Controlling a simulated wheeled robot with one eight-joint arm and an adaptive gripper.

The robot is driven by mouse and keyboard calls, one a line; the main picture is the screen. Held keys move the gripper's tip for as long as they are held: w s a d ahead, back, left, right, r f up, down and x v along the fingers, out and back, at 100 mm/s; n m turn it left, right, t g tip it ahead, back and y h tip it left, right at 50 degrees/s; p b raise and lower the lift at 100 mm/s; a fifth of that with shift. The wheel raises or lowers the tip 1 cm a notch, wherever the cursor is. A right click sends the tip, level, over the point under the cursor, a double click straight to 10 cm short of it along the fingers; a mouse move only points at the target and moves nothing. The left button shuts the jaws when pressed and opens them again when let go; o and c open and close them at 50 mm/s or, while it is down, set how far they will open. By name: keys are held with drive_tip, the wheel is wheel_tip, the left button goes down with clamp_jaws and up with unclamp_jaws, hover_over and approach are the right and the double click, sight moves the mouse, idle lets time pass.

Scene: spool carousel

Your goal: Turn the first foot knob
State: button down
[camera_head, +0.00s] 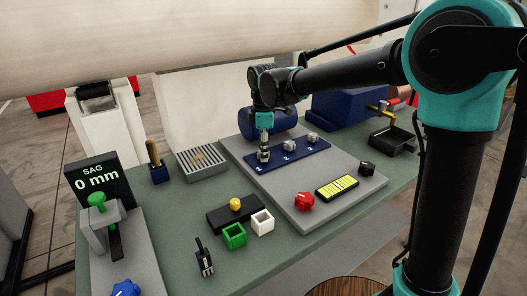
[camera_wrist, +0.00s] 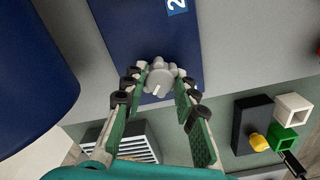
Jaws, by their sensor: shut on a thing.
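The first foot knob (camera_head: 264,157) is a grey lobed knob on a dark blue strip (camera_head: 275,161), beside the label 1. It also shows in the wrist view (camera_wrist: 160,80), with a pale pointer line on its face. My gripper (camera_head: 264,146) points down over it. In the wrist view my gripper (camera_wrist: 157,86) has its fingers on both sides of the knob and is shut on it. The second knob (camera_head: 289,146) and third knob (camera_head: 312,138) stand farther right on the strip, both free. The knob's far side is partly hidden by my fingers in the head view.
The strip lies on a grey plate (camera_head: 345,205) on a green table. A red knob (camera_head: 305,201), a yellow level (camera_head: 337,188) and a black tray (camera_head: 393,138) are near. A blue cylinder (camera_head: 268,122) stands close behind my gripper. A display (camera_head: 99,182) reads SAG 0 mm.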

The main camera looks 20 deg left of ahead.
drive_tip(key=shift+n, duration=0.6)
drive_tip(key=c, duration=1.2)
unclamp_jaws()
wheel_tip(320, 180, up, 12)
drive_tip(key=shift+r, duration=0.1)
